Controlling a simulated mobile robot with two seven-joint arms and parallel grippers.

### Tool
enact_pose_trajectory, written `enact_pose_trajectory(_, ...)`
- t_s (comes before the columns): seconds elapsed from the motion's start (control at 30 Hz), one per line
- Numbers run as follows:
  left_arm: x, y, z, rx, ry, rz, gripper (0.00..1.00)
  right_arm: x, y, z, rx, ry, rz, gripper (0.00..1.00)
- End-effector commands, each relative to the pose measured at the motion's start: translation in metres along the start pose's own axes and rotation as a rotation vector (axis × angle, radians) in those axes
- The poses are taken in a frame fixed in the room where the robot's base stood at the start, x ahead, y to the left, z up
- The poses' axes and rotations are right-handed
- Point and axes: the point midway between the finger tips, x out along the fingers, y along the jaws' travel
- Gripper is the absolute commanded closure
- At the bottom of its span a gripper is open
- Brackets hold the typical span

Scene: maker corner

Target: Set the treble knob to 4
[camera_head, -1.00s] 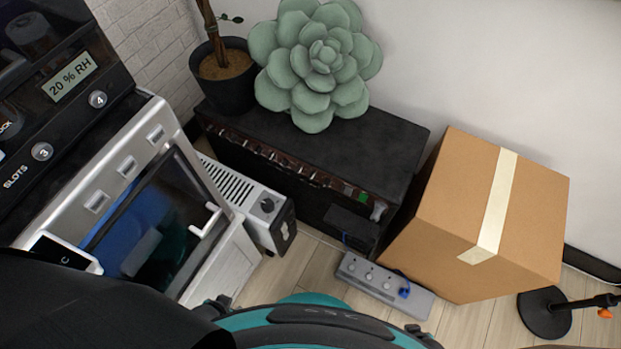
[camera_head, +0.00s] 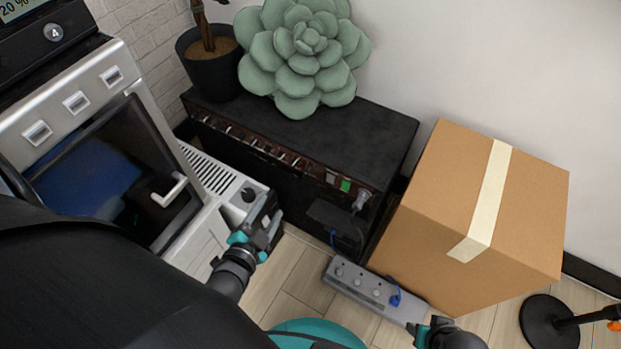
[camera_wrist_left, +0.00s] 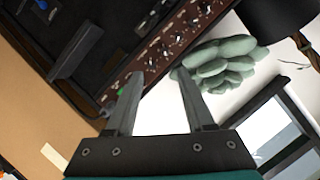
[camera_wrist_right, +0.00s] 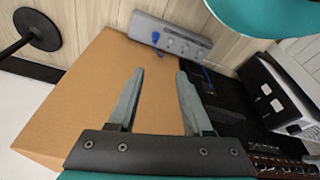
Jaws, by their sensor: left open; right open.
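The black amplifier (camera_head: 330,142) stands against the wall, with a row of small knobs (camera_head: 268,150) along its brown front panel. The labels are too small to read, so I cannot tell which knob is treble or its setting. My left gripper (camera_head: 274,218) is open and empty, in front of the amplifier and below the panel. In the left wrist view its open fingers (camera_wrist_left: 158,75) point toward the knob panel (camera_wrist_left: 165,50), apart from it. My right gripper (camera_head: 420,328) is at the bottom edge; its open, empty fingers (camera_wrist_right: 157,75) show in the right wrist view before the cardboard box.
A succulent cushion (camera_head: 300,55) and a potted plant (camera_head: 212,65) stand on the amplifier. A cardboard box (camera_head: 430,220) is to its right, a grey power strip (camera_head: 375,290) on the floor before it. A silver machine (camera_head: 110,150) and a white heater-like unit (camera_head: 222,180) crowd the left.

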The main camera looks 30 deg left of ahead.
Motion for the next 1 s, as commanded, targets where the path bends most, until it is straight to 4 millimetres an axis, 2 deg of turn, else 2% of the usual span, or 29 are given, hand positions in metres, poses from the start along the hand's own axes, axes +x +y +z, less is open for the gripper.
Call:
enact_pose_trajectory(0.1, -0.001, -0.009, -0.003, 0.028, 0.019, -0.028, 0.46, -0.006, -0.001, -0.003, 0.002, 0.004, -0.002, 0.5)
enact_pose_trajectory(0.27, 0.007, -0.011, -0.005, 0.034, 0.025, -0.034, 0.46, -0.012, -0.001, -0.008, 0.002, 0.013, -0.001, 0.5)
enact_pose_trajectory(0.47, 0.031, -0.011, -0.005, 0.034, 0.026, -0.034, 0.46, -0.026, 0.0, -0.019, 0.004, 0.043, 0.0, 0.5)
enact_pose_trajectory(1.0, 0.099, -0.013, -0.006, 0.032, 0.024, -0.032, 0.46, -0.082, 0.002, -0.041, 0.007, 0.128, 0.006, 0.5)
